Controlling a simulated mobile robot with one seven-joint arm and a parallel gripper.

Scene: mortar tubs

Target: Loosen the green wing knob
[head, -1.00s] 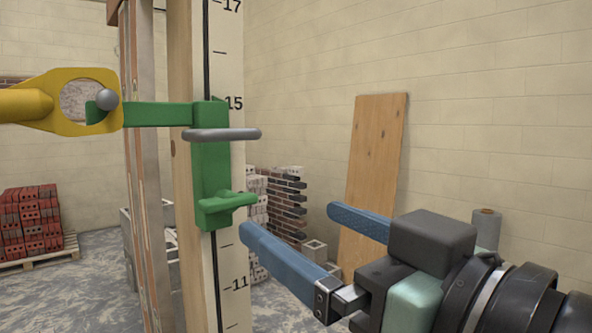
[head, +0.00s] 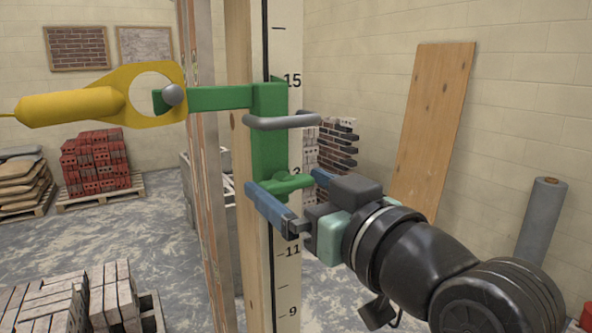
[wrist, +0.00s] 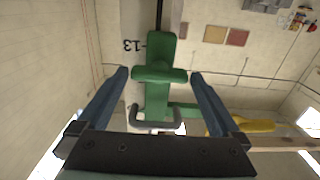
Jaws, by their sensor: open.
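The green wing knob (head: 287,184) sits at the lower end of a green clamp body (head: 268,130) on an upright post with a number scale. In the wrist view the wing knob (wrist: 159,75) lies crosswise between my two blue fingers. My gripper (head: 285,185) is open, with one finger on each side of the knob. The wrist view shows a gap between each fingertip and the wings, so contact is not seen. In the head view the near finger hides part of the clamp's lower end.
A grey bar handle (head: 283,121) sticks out above the knob. A yellow line holder (head: 110,98) hangs on the clamp's green arm at left. A wooden board (head: 433,130) leans on the wall at right. Brick pallets stand on the floor behind.

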